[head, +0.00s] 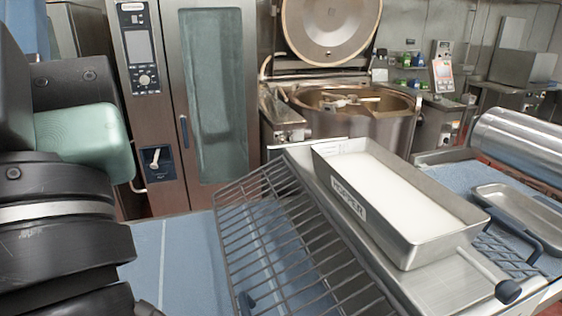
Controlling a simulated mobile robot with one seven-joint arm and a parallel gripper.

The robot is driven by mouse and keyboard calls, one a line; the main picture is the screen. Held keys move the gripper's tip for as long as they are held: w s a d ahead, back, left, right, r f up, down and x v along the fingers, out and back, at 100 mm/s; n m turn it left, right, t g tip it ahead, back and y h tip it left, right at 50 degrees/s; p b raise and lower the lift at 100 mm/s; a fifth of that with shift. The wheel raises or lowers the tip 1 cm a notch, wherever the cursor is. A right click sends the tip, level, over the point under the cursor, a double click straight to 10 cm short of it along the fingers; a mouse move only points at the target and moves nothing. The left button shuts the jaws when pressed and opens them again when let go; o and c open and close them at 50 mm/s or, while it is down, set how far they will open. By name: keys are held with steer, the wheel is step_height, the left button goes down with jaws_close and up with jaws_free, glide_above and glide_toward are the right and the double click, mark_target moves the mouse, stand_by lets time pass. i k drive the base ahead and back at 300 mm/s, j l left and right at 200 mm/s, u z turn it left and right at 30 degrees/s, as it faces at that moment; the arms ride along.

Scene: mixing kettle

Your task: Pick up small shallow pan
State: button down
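A small shallow metal pan (522,209) lies on the blue surface at the right, beside the hopper. Its right end is cut off by the picture edge, and it looks empty. My arm fills the left side of the view, with dark links and a pale green part. My gripper's fingertips do not show, so I cannot see whether it is open or shut. The arm is far to the left of the pan, with the wire rack and the hopper between them.
A deep metal hopper (352,213) with white contents stands right of centre. A wire rack (268,222) lies tilted to its left. A dark-knobbed lever (507,291) and a dark grid (505,249) are near the pan. A metal cylinder (520,140) and open kettle (385,122) stand behind.

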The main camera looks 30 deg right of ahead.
mark_target(539, 217)
steer(key=l+z, duration=0.15)
steer(key=l, duration=1.3)
steer(key=l+z, duration=0.1)
steer(key=l, duration=1.4)
steer(key=i+l+z, duration=0.15)
steer(key=l, duration=1.3)
